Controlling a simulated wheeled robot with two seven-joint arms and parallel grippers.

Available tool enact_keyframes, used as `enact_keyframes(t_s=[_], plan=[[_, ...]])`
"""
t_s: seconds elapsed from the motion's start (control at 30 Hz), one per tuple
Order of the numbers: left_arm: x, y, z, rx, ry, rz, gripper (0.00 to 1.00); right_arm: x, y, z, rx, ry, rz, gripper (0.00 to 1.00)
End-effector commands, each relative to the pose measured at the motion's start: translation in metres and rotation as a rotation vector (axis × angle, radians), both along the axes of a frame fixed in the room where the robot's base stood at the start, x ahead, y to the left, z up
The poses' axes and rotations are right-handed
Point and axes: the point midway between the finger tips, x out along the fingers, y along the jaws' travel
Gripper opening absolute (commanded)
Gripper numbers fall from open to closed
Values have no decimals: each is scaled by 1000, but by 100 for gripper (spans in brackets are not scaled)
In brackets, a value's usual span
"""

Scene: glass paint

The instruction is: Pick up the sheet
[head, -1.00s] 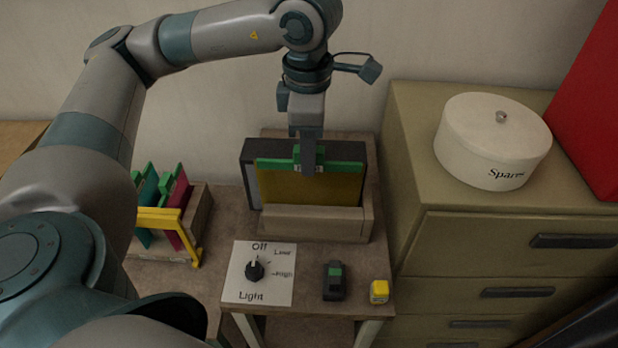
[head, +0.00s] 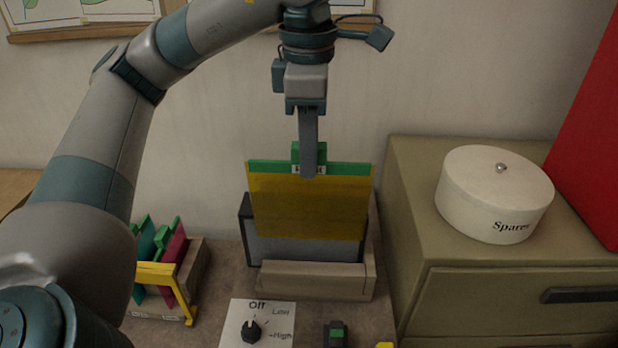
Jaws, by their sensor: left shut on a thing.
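The sheet (head: 308,208) is a translucent yellow pane with a green top edge and a small green tab. My left gripper (head: 308,168) is shut on the tab at the middle of the sheet's top edge. It holds the sheet upright above a wooden holder (head: 315,282). The sheet hangs in front of a grey-white panel with a dark frame (head: 247,222), and its lower edge is above the holder's front block. My right gripper is not in view.
A rack with a yellow front bar (head: 160,270) holds green and red sheets at left. A light dial (head: 251,331) and a dark switch (head: 336,335) are in front. A white lidded tin (head: 490,200) stands on the cabinet (head: 410,180) at right.

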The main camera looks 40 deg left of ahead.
Motion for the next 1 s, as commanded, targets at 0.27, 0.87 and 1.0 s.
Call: enact_keyframes(t_s=[0.27,0.87,1.0], plan=[[0,0,41,0,-4,2,0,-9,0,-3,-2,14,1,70],[0,0,67,-1,-1,1,0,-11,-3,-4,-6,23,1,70],[0,0,67,-1,-1,1,0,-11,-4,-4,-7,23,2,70]])
